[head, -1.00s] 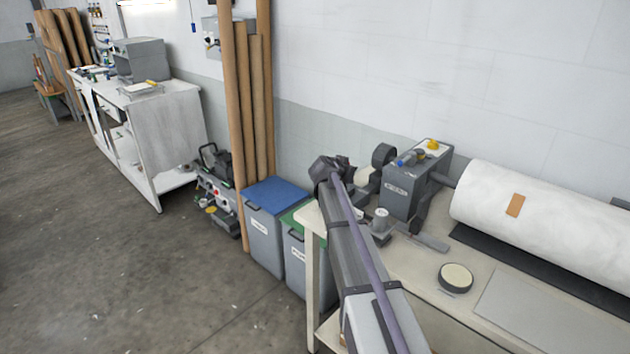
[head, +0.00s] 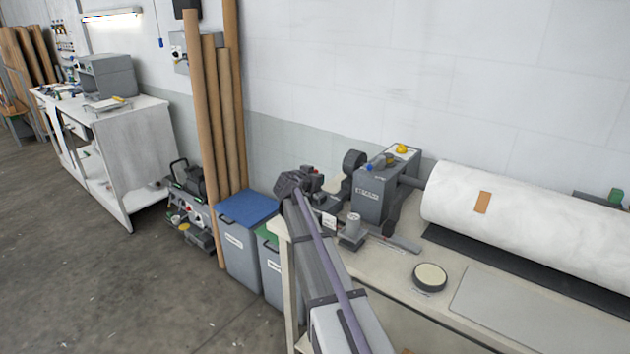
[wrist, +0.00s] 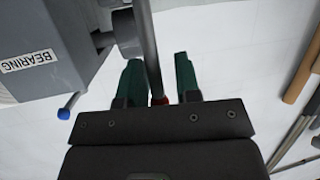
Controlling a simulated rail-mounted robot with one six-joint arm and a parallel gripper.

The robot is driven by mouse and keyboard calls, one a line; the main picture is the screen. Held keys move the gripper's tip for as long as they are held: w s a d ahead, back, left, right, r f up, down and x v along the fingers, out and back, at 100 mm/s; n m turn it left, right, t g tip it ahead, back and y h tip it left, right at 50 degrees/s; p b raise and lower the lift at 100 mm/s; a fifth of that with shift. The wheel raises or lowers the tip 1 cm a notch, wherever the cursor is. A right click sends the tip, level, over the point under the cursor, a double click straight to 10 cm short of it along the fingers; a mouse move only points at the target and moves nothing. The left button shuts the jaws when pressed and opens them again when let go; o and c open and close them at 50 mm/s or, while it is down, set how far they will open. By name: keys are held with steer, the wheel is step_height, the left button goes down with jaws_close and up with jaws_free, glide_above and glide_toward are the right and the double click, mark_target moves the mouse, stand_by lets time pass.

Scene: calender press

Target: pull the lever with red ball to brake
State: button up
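In the wrist view, a grey lever rod (wrist: 149,45) runs down from the top edge between my two green fingers. Its red ball (wrist: 160,100) shows just above my gripper's dark palm, partly hidden by it. My gripper (wrist: 158,68) is open, with a finger on each side of the rod and gaps visible on both sides. In the head view, the end of my arm is over the left end of the bench, left of the grey bearing housing (head: 372,196). The lever and its red ball are hard to make out there.
The bearing housing also fills the wrist view's upper left (wrist: 45,50), with a small blue-tipped handle (wrist: 65,113). A white roll (head: 535,220) lies right along the bench. A round tin (head: 430,277) sits in front. Bins (head: 248,240) and tall brown tubes (head: 212,130) stand left.

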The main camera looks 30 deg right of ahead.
steer(key=shift+o, duration=0.6)
steer(key=shift+f, duration=0.1)
steer(key=p+v, duration=0.3)
steer(key=v, duration=0.7)
steer(key=shift+s+a+p, duration=0.25)
steer(key=shift+p, duration=0.05)
steer(key=s+a+f+n+g+y, duration=0.3)
steer(key=s+a+f, duration=0.1)
steer(key=s, duration=0.3)
steer(key=s+a+f+n+g+y, duration=0.2)
steer(key=s+a+f+n, duration=0.15)
steer(key=s, duration=0.35)
steer(key=s+a+f+n+g+y, duration=0.1)
steer(key=s+a+n+y, duration=0.1)
steer(key=s+a, duration=0.5)
steer(key=s+a+f+n+g+y, duration=0.1)
steer(key=s+a+f+n+y, duration=0.1)
steer(key=s+a+y, duration=0.2)
steer(key=s+a, duration=0.3)
steer(key=a, duration=0.1)
steer(key=shift+f+g+y, duration=0.3)
steer(key=shift+y, duration=0.1)
